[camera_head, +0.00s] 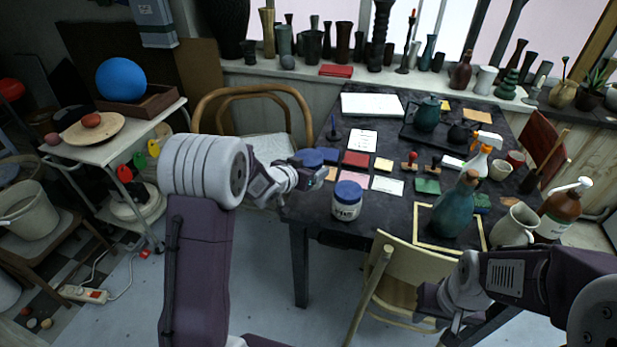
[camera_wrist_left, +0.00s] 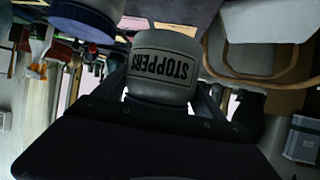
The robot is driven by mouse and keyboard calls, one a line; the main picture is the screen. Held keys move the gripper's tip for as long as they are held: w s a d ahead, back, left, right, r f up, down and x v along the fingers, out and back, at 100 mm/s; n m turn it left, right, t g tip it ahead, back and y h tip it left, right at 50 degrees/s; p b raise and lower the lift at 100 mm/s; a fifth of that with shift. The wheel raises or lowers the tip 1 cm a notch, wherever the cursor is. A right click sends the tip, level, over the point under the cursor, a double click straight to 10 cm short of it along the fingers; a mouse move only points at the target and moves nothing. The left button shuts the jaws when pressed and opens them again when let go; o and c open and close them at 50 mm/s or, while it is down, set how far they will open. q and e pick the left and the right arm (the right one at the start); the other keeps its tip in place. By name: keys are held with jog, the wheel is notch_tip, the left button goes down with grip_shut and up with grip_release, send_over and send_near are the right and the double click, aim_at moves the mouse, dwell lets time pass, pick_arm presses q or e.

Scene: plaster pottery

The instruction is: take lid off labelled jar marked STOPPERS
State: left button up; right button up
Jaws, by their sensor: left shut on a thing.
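The jar marked STOPPERS (camera_wrist_left: 163,62) is pale grey and appears upside down in the left wrist view. My left gripper (camera_wrist_left: 165,90) has its fingers on both sides of this jar and is shut on it. The jar's lid end is hidden there by the gripper. A white labelled jar with a blue lid (camera_head: 347,191) stands closer to the front edge. My right gripper (camera_head: 446,306) is low at the front right, away from the jars; its opening is unclear.
The dark table (camera_head: 310,209) holds coloured cards, stamps, a teapot (camera_head: 427,114), a teal bottle (camera_head: 454,208) and a white jug (camera_head: 514,225). A pale chair (camera_head: 417,263) stands at its front and a wooden chair (camera_head: 256,92) behind. The cart (camera_head: 118,150) is at left.

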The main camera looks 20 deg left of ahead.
pick_arm(q)
jog(key=shift+r, duration=0.5)
jog(key=o, duration=0.9)
jog(key=c, duration=1.1)
notch_tip(320, 180, up, 12)
jog(key=p, duration=1.1)
jog(key=shift+f, duration=0.55)
